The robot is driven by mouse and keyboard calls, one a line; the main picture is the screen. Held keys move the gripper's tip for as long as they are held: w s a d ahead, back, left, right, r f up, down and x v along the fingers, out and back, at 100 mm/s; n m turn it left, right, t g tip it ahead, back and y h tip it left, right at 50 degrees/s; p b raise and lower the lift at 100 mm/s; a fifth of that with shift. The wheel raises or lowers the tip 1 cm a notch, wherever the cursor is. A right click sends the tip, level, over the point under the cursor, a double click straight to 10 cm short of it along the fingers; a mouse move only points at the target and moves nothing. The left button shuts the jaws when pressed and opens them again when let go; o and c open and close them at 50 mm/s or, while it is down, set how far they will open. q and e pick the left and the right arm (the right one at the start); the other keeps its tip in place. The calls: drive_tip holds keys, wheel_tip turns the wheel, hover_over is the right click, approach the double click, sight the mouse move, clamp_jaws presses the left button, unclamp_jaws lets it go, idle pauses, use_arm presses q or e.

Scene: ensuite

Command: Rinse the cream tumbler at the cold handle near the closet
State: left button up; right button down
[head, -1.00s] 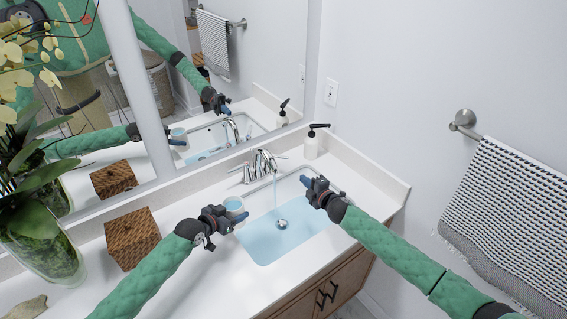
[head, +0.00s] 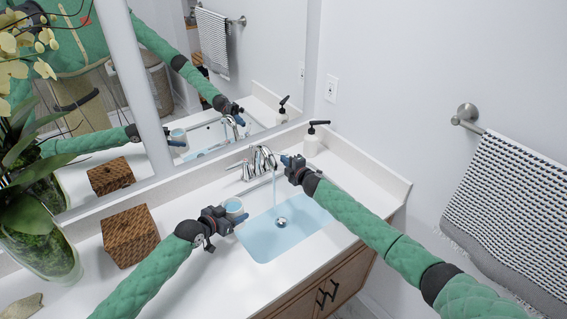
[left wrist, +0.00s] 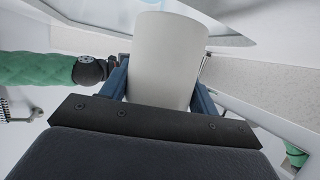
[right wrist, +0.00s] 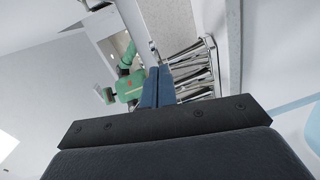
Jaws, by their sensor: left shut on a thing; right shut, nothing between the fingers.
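The cream tumbler (head: 235,206) is held upright at the left edge of the basin, its bluish inside facing up. In the left wrist view the tumbler (left wrist: 168,55) stands between the fingers. My left gripper (head: 227,215) is shut on it. The chrome faucet (head: 262,158) stands behind the basin, and a stream of water (head: 274,190) falls from its spout, to the right of the tumbler. My right gripper (head: 286,161) is shut and empty beside the faucet's right-hand handle. In the right wrist view its closed fingers (right wrist: 158,85) point at chrome faucet parts (right wrist: 192,68); contact cannot be told.
The basin (head: 262,242) looks light blue inside, with a drain (head: 281,222). A soap dispenser (head: 312,141) stands behind my right gripper. A woven box (head: 130,236) and a potted orchid (head: 45,240) stand at left. A mirror (head: 215,75) backs the counter.

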use_arm(q)
drive_tip(key=shift+f, duration=0.3)
use_arm(e)
drive_tip(key=shift+w+a, duration=0.45)
drive_tip(key=shift+w, duration=0.15)
drive_tip(key=shift+w+y, duration=0.1)
drive_tip(key=shift+y, duration=0.2)
use_arm(q)
drive_tip(key=shift+w, duration=0.1)
use_arm(e)
drive_tip(key=shift+d+n, duration=0.1)
drive_tip(key=shift+n, duration=0.2)
